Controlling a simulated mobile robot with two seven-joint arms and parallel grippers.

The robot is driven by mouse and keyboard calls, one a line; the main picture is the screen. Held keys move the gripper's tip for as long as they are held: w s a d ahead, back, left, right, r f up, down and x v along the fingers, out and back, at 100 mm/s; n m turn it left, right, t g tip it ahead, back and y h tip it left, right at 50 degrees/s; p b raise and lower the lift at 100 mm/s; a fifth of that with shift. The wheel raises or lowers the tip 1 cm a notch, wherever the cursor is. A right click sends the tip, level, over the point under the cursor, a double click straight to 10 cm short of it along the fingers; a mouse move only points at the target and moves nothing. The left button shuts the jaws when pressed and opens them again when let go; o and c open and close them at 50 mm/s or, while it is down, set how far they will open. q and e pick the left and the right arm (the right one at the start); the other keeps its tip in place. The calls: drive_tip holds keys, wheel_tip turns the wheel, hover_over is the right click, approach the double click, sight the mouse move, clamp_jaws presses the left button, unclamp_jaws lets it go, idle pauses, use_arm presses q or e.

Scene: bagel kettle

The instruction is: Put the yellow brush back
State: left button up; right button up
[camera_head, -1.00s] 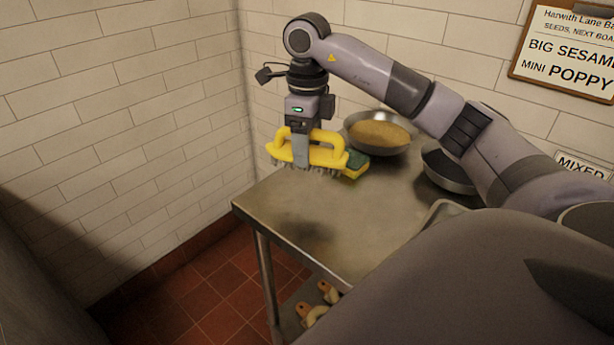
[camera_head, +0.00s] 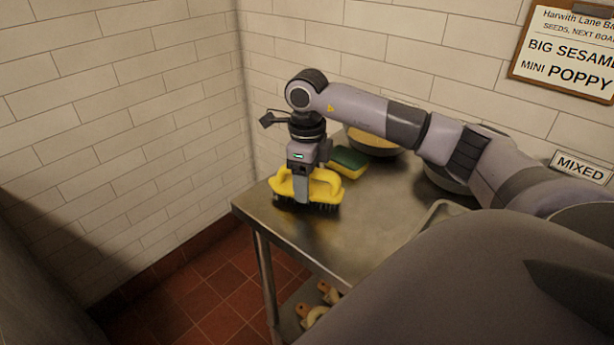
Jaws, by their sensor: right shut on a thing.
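The yellow brush (camera_head: 325,190) has a looped yellow handle and dark bristles that point down. It is at the back left corner area of the steel table (camera_head: 330,245), with its bristles at the tabletop; I cannot tell if they bear fully on it. My right gripper (camera_head: 302,190) comes down from above and is shut on the brush's handle. The fingers hide part of the handle. My left gripper is not in view.
A green and yellow sponge (camera_head: 348,162) lies just behind the brush. A bowl with yellow contents (camera_head: 372,142) and a second bowl (camera_head: 440,174) stand behind my right arm. Wooden-handled things (camera_head: 318,305) are on a lower shelf.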

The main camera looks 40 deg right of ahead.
drive_tip(key=o, duration=1)
drive_tip(key=shift+f, duration=0.1)
wheel_tip(320, 180, up, 12)
drive_tip(key=shift+r+p, duration=0.2)
drive_tip(key=shift+p, duration=0.2)
